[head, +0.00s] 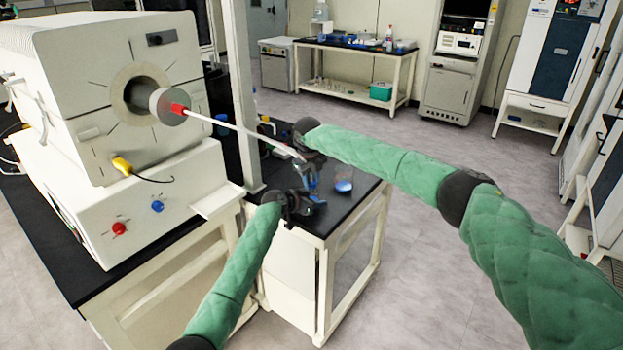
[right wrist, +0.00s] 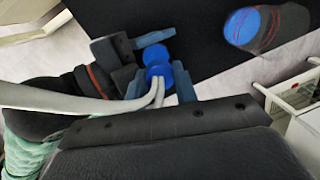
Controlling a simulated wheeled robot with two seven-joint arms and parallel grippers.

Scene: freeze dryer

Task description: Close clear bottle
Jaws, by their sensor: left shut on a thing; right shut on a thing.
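A blue cap (right wrist: 158,73) with white tubes (right wrist: 155,92) running into it sits between the fingers of my right gripper (right wrist: 160,86), which is shut on it. A second blue round part (right wrist: 155,53) shows just beyond it, close to the fingers of my left gripper (right wrist: 122,50). In the head view my right gripper (head: 308,168) is just above my left gripper (head: 312,194), both over the black bench corner. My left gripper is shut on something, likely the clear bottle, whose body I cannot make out. Whether cap and bottle touch is unclear.
Another blue-capped container (right wrist: 243,27) stands apart on the black benchtop; it also shows in the head view (head: 343,186), near the bench edge. A white rod or tube (head: 240,130) stretches from the furnace (head: 100,100) to my grippers. Open floor lies right of the bench.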

